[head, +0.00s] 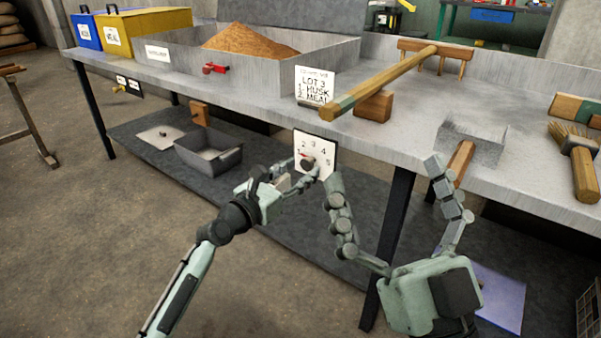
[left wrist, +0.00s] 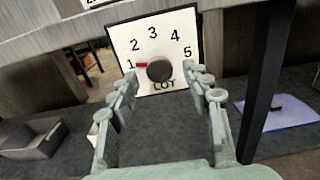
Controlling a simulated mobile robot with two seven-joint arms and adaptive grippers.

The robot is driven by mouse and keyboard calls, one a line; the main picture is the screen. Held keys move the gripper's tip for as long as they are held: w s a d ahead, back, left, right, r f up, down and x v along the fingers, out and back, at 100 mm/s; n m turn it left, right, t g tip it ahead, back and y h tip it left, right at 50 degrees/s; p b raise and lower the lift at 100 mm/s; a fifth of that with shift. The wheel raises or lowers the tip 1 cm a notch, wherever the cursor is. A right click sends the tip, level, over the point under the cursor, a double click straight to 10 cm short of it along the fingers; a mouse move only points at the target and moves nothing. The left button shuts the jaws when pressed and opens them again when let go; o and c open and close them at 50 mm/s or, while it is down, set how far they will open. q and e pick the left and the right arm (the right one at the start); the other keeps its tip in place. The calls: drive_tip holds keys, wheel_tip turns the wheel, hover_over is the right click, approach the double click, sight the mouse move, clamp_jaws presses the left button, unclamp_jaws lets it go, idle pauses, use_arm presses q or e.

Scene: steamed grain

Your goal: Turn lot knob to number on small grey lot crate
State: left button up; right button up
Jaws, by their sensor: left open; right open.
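The lot knob (left wrist: 159,70) is a dark round knob on a white dial plate (left wrist: 168,32) numbered 1 to 5 and marked LOT. Its red pointer points left at 1. The plate hangs on the table's front edge and also shows in the head view (head: 326,147). My left gripper (left wrist: 165,86) is open and faces the knob, with a finger on each side; I cannot tell if they touch it. A small grey crate (head: 225,171) stands on the lower shelf; I see no number on it. My right gripper (head: 390,185) is open and empty in front of the table.
A card (head: 314,87) on the tabletop reads LOT 3, husk, meal. A grain-filled tray (head: 180,60) stands behind. A table leg (head: 393,230) stands right of the dial.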

use_arm(q)
drive_tip(key=shift+w+d, duration=0.25)
drive_tip(key=shift+w, duration=0.15)
drive_tip(key=shift+c, duration=0.5)
clamp_jaws()
